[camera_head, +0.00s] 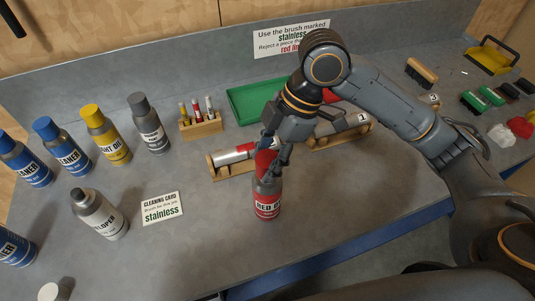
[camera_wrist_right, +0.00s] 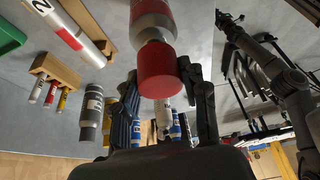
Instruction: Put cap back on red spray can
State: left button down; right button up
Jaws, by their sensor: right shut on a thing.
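The red spray can (camera_head: 267,207) stands upright near the table's front edge. Its red cap (camera_head: 265,163) is in my right gripper (camera_head: 274,160), directly over the can's top. In the right wrist view the red cap (camera_wrist_right: 160,72) is between the fingers and lines up with the can's grey shoulder (camera_wrist_right: 153,34). The two look in contact, but I cannot tell whether the cap is fully seated. The fingers hide part of the cap in the head view. A dark arm, seemingly my left, shows at the right of the wrist view; its gripper (camera_wrist_right: 229,19) is too small to read.
Wooden cradles with marked cylinders (camera_head: 233,154) stand close behind the can. A cleaning card (camera_head: 162,208) and developer can (camera_head: 99,214) are left, with more cans beyond. A green tray (camera_head: 255,100) lies behind. The table right of the can is clear.

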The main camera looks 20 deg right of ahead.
jog(key=shift+f, duration=0.8)
dwell(0.5)
jog(key=shift+f+p, duration=0.25)
jog(key=shift+p, duration=0.5)
dwell(1.1)
jog(key=o, duration=1.3)
jog(key=shift+o, duration=0.2)
jog(key=shift+r, duration=0.15)
notch_tip(320, 180, up, 7)
jog(key=p, duration=0.9)
jog(key=shift+r, duration=0.2)
jog(key=shift+f, duration=0.1)
